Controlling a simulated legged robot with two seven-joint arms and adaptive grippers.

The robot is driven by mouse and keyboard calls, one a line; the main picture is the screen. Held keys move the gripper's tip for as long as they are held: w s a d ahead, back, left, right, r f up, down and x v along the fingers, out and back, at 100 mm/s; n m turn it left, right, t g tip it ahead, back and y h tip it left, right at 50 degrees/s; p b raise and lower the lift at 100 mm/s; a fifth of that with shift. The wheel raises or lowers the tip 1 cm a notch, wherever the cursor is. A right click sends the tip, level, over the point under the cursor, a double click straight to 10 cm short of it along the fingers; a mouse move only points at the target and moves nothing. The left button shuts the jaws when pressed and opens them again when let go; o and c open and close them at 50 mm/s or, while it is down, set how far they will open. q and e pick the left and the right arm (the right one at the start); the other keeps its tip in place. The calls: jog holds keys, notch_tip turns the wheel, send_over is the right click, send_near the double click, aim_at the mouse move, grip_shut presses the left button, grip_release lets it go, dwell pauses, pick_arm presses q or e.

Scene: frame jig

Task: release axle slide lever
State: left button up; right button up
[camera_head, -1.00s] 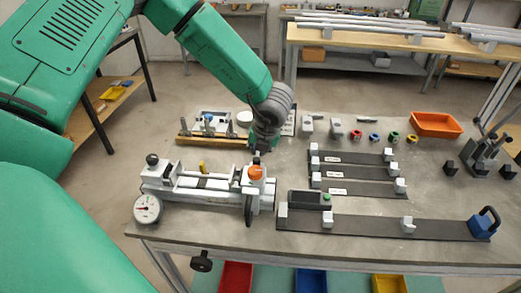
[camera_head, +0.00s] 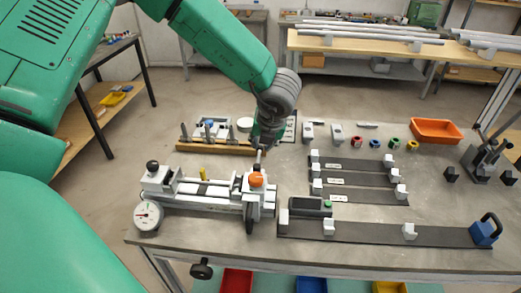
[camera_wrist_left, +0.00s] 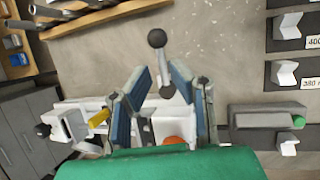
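The frame jig (camera_head: 205,195) stands on the grey table, with an orange knob (camera_head: 256,180) at its right end and a dark ball knob (camera_head: 152,165) at its left. In the left wrist view a lever with a black ball end (camera_wrist_left: 157,38) and a pale rod stands ahead of the fingers. Its lower end lies between them. My left gripper (camera_wrist_left: 165,93) is open, its two blue-grey fingers apart on either side of the lever's lower part. Contact is not clear. In the head view the left gripper (camera_head: 260,147) hangs just above and behind the orange knob. My right gripper is not in view.
A round dial gauge (camera_head: 148,215) sits at the jig's left front. A wooden tool rack (camera_head: 215,147) stands behind the jig. Dark rails with white blocks (camera_head: 355,180) fill the right. An orange bin (camera_head: 437,130) is at the back right.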

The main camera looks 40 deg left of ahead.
pick_arm(q)
jog(key=v, duration=0.7)
jog(key=shift+d+r, duration=0.15)
jog(key=shift+r, duration=0.05)
